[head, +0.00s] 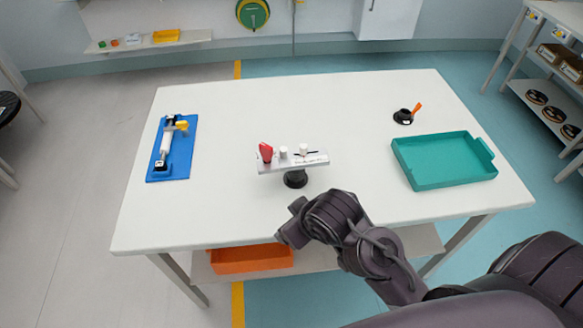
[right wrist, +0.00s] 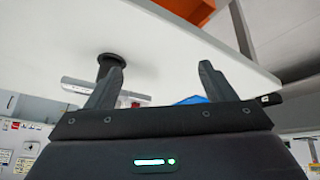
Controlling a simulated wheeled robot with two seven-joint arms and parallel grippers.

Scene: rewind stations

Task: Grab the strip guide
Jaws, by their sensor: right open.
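A pale metal bar (head: 275,166) on a round black stand (head: 295,179) sits near the table's middle. It carries a red piece (head: 266,152) and small white pieces (head: 303,149). I cannot tell for sure which of these is the strip guide. My right gripper (head: 289,224) is at the table's front edge, on the near side of the stand, apart from it. In the right wrist view my right gripper (right wrist: 160,85) is open and empty. The stand (right wrist: 109,62) and bar (right wrist: 75,87) show beyond one finger, appearing upside down. My left gripper is not in view.
A blue mat (head: 185,152) with a white and black device lies on the table's left. A teal tray (head: 448,181) and a black holder (head: 402,117) with an orange handle are on the right. An orange bin (head: 250,260) sits beneath. Table space around the stand is clear.

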